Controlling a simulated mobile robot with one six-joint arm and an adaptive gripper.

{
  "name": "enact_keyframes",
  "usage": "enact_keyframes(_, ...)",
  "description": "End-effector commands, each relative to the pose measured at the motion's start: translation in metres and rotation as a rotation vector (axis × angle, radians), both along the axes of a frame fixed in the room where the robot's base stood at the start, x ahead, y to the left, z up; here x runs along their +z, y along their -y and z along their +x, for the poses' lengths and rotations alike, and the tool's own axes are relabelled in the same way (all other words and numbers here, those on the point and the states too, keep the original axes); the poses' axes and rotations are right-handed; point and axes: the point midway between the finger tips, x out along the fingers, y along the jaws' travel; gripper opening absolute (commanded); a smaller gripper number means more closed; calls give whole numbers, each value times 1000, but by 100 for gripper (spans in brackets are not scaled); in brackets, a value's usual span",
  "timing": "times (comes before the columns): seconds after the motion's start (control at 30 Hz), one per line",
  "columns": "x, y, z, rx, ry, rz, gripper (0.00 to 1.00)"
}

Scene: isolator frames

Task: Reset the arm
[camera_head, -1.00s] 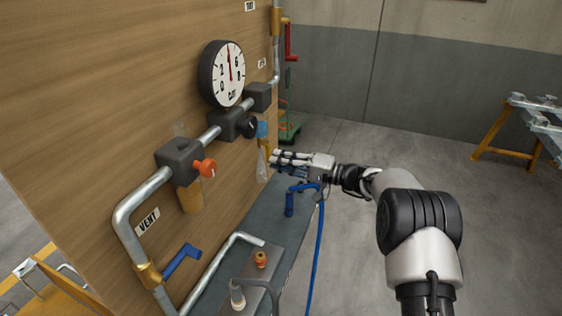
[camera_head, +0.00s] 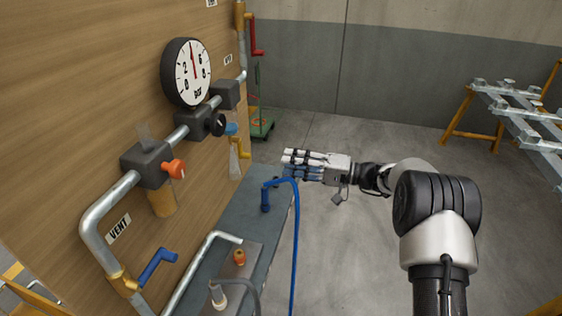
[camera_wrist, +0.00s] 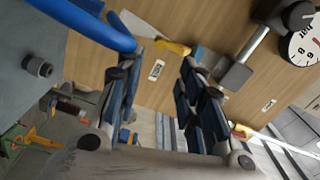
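My gripper (camera_head: 287,164) reaches left at the end of my outstretched arm, near the edge of the grey bench (camera_head: 228,212). In the wrist view, its two blue-padded fingers (camera_wrist: 158,92) stand apart with nothing between them. A blue hose (camera_head: 296,240) rises from below and bends over to a blue fitting (camera_head: 265,199) on the bench. The hose (camera_wrist: 85,22) also crosses the upper left of the wrist view, close to the left finger; I cannot tell whether they touch.
A wooden panel (camera_head: 80,80) on the left carries a pressure gauge (camera_head: 192,72), metal pipes, an orange knob (camera_head: 175,168) and a blue lever (camera_head: 158,266). A metal frame on orange trestles (camera_head: 520,115) stands at the right. The floor (camera_head: 350,250) between is clear.

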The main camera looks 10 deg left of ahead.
Motion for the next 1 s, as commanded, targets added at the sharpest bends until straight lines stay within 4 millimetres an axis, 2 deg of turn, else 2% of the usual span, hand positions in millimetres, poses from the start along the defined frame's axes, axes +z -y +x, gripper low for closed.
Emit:
enact_keyframes(0.37, 2, 3, -1, 1, 0, -3, 35)
enact_keyframes(0.47, 11, 2, -9, 14, -6, -38, 35)
enact_keyframes(0.53, 24, 2, -21, 30, -18, -90, 35)
enact_keyframes(0.67, 50, 6, -60, 64, -53, -248, 35)
enact_keyframes(0.77, 66, 15, -97, 75, -79, -389, 35)
enact_keyframes(1.0, 87, 54, -192, 42, -109, -721, 35)
